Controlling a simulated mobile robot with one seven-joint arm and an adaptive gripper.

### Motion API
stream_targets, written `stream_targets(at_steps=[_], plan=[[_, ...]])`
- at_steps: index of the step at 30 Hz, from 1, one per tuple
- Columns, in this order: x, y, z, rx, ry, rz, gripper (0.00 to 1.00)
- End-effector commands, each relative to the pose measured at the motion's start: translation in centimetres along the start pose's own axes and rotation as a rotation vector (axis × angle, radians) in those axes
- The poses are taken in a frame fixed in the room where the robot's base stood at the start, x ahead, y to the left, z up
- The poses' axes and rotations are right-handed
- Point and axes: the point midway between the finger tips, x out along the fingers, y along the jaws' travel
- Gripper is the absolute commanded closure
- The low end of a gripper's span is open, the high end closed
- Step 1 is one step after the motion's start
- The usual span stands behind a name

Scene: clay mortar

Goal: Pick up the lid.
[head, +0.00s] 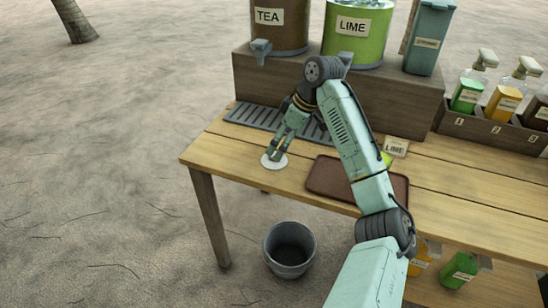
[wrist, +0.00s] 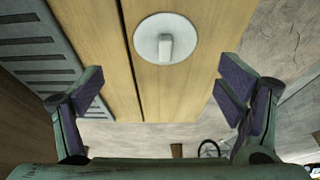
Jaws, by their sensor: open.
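The lid (head: 268,163) is a small white disc lying flat on the wooden table near its left front edge. In the wrist view the lid (wrist: 152,30) shows a raised grey-white block handle on its middle, at the top centre of the picture. My gripper (head: 277,153) is just above the lid in the head view, and covers part of it. In the wrist view my gripper (wrist: 164,92) is open, with its purple-padded fingers wide apart and nothing between them.
A dark drip grate (head: 250,117) lies behind the lid. A brown tray (head: 328,178) is to the right. The tea dispenser (head: 280,30) and lime dispenser (head: 357,40) stand on a wooden riser (head: 262,80). A grey bucket (head: 289,262) stands on the ground below the table's front edge.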

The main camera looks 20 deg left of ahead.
Motion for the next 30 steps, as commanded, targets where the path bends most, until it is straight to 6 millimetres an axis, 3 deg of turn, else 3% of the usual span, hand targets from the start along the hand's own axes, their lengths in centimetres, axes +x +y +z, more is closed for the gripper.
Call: stream_targets(at_steps=[12, 20, 30], plan=[[4.9, -0.7, 0.1, 0.0, 0.0, 0.0, 0.13], [5.3, -0.7, 0.1, -0.001, 0.001, 0.002, 0.13], [5.3, -0.7, 0.1, -0.001, 0.0, 0.001, 0.35]])
